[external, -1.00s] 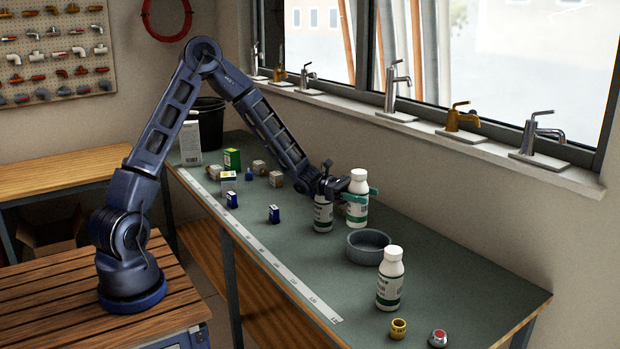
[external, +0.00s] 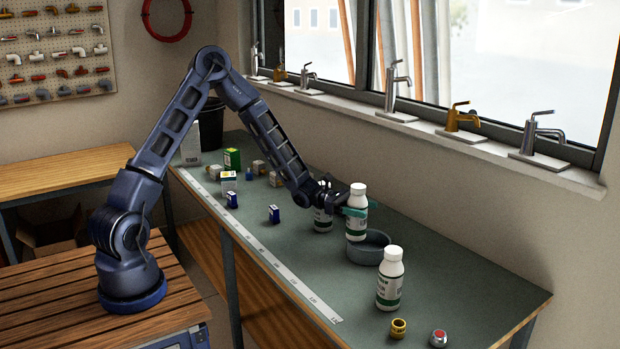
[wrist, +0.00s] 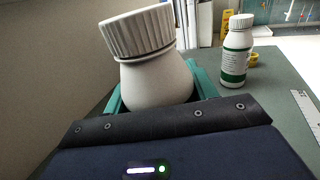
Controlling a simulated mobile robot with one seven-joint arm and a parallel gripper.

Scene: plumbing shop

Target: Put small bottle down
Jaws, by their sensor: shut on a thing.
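My gripper (external: 356,208) is shut on a small white bottle (external: 357,221) with a ribbed white cap and a green-and-white label. In the wrist view the held bottle (wrist: 155,75) fills the middle, between the teal fingers, and looks tilted there. Another similar bottle (external: 390,280) stands to the right of the dish and shows in the wrist view (wrist: 237,50).
A brass fitting (external: 398,328) and a red-topped part (external: 438,338) sit at the bench's near right end. Several small boxes (external: 232,160) stand at the far left of the bench (external: 460,280). A measuring strip (external: 270,260) runs along the front edge. The window wall borders the back.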

